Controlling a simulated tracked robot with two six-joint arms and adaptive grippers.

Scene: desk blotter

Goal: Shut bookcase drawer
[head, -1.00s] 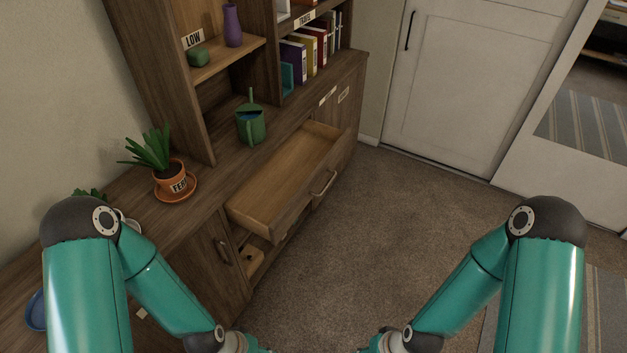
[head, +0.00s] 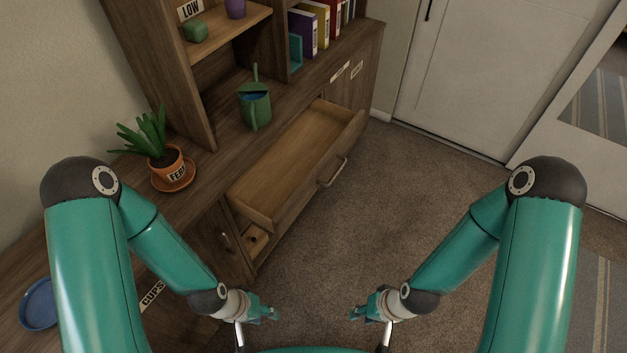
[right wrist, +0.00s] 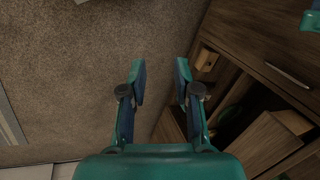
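The bookcase drawer (head: 290,165) is pulled out of the wooden bookcase in the head view. It looks empty, and its handle (head: 332,172) is on the front panel facing the open floor. My left gripper (head: 274,313) is below the drawer in the picture, apart from it; its finger gap is too small to judge. My right gripper (head: 354,313) is further right, over the carpet and also clear of the drawer. In the right wrist view, the right gripper (right wrist: 160,80) has its fingers apart with nothing between them.
A fern pot (head: 170,165) on a saucer and a green watering can (head: 256,108) stand on the bookcase top. Books (head: 322,25) fill a shelf. A blue dish (head: 38,305) is at left. Carpet (head: 400,190) beside the drawer is clear.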

